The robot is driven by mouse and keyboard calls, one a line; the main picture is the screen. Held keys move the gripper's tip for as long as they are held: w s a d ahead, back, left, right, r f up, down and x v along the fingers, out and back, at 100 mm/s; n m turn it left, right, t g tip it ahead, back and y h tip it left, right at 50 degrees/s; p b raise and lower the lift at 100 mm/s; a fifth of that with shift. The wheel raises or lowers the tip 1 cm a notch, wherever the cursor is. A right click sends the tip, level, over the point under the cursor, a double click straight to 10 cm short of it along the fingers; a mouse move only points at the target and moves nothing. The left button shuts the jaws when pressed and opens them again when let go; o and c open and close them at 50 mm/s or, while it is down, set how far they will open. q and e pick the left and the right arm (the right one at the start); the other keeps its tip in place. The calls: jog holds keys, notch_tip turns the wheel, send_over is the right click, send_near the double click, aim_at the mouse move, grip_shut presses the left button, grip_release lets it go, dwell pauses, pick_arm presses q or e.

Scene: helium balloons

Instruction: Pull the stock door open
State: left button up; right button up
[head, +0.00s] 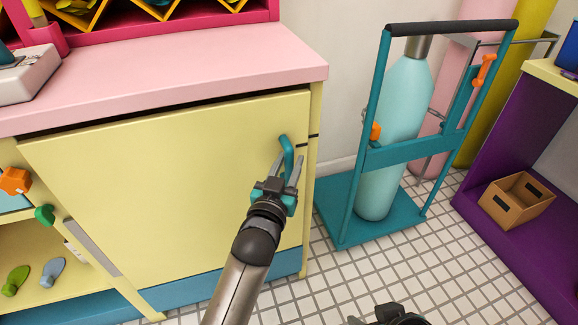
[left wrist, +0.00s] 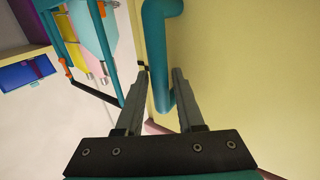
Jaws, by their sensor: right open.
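The stock door (head: 165,195) is a pale yellow cabinet door under a pink counter. It looks closed or almost closed. Its teal bar handle (head: 287,152) stands upright near the right edge. My left gripper (head: 286,168) is at the handle's lower part, with one finger on each side. In the left wrist view the fingers (left wrist: 160,78) close in on the handle (left wrist: 156,45), and the door fills the right side. The fingertips' contact is partly hidden. My right gripper (head: 390,314) shows only in part at the bottom edge, open and away from the door.
A teal cart (head: 335,222) with a pale turquoise gas cylinder (head: 396,130) stands right of the door. A purple shelf (head: 505,235) holds a cardboard box (head: 516,200). White tiled floor (head: 375,270) is clear in front. Open shelves adjoin the door at left.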

pick_arm(q)
jog(key=shift+w, duration=0.15)
grip_shut()
dwell(1.4)
